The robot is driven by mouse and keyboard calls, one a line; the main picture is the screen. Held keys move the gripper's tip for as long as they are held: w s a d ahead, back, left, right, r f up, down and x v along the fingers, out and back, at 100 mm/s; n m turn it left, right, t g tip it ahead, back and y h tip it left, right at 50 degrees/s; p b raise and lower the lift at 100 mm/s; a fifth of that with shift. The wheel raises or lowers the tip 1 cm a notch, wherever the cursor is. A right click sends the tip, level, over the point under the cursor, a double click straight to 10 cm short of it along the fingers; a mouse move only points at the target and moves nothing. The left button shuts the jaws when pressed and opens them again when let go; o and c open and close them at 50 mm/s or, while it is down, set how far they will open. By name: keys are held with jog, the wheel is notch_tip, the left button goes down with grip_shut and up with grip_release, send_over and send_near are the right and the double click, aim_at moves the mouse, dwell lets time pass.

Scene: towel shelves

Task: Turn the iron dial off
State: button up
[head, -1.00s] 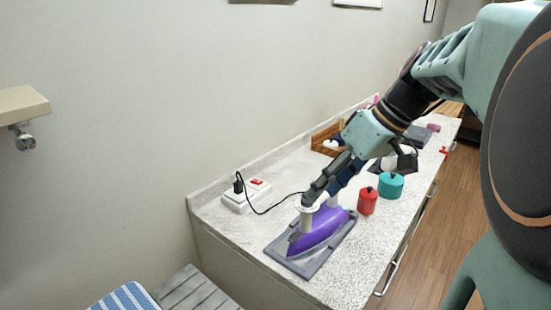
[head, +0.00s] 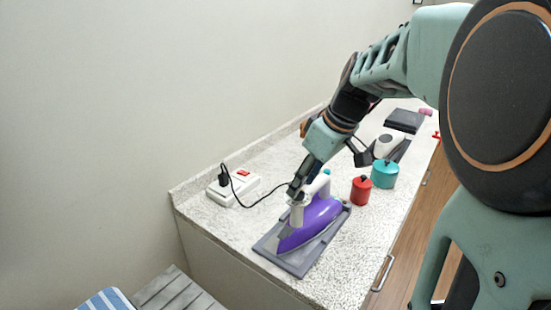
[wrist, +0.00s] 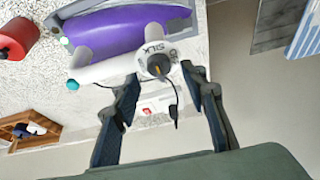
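The purple iron (head: 312,222) with a white handle rests on a grey pad (head: 298,262) on the counter. It also shows in the wrist view (wrist: 115,35). The dark round dial (wrist: 158,65) with an orange mark is on the end of the handle's white post, facing the wrist camera. My gripper (head: 296,190) is just above that post in the head view. In the wrist view my gripper (wrist: 161,78) is open, its two fingers apart on either side of the dial. Nothing shows held between them. Whether a fingertip touches the post, I cannot tell.
A white power strip (head: 233,190) with a red switch stands left of the iron, with a black cord running toward it. A red canister (head: 361,191) and a teal canister (head: 385,174) stand to its right. A slatted grey bench (head: 172,292) is at lower left.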

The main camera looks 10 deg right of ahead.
jog(key=shift+x, duration=1)
jog(key=shift+r, duration=0.1)
jog(key=shift+c, duration=0.3)
grip_shut()
